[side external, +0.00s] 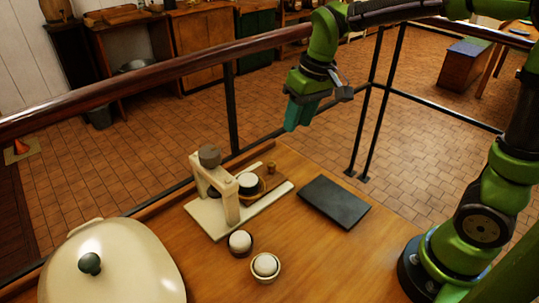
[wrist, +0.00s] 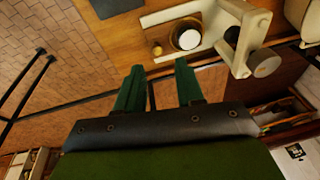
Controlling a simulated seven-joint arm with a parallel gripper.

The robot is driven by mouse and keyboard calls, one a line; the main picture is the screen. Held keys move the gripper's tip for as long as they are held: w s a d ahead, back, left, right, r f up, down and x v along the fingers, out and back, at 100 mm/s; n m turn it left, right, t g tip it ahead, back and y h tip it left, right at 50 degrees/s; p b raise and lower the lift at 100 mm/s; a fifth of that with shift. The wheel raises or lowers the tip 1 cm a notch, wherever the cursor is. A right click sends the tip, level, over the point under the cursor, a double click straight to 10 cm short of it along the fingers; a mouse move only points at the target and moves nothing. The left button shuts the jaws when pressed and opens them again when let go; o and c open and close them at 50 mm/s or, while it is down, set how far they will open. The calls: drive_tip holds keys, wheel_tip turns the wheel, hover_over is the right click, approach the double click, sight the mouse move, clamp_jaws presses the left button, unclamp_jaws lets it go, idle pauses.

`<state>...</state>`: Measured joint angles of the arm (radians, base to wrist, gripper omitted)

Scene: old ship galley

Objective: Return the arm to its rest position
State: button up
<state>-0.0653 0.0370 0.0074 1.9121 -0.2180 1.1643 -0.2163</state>
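My gripper (side external: 292,122) hangs in the air above and behind the far edge of the wooden table (side external: 330,265), near the railing, with its fingers pointing down. In the wrist view my gripper (wrist: 159,66) shows two green fingers standing apart with nothing between them. My green arm reaches up from its base at the right of the table and over to the gripper. The gripper touches nothing that I can see.
A cream press-like stand (side external: 231,207) holds a small wooden tray (side external: 273,181) with a white-topped cup (side external: 248,183). Two small cups (side external: 240,242) (side external: 265,266) stand in front. A dark slab (side external: 334,201) lies right. A lidded cream pot (side external: 125,265) is front left. A railing (side external: 160,78) runs behind.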

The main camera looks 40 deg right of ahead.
drive_tip(key=s+r+m+t, duration=0.1)
drive_tip(key=s+t, duration=0.1)
drive_tip(key=s, duration=0.5)
drive_tip(key=s+d+r+m+t, duration=0.1)
drive_tip(key=s+r+m+t, duration=0.1)
drive_tip(key=s, duration=0.5)
drive_tip(key=shift+r+t+y, duration=0.2)
drive_tip(key=shift+t+y, duration=0.2)
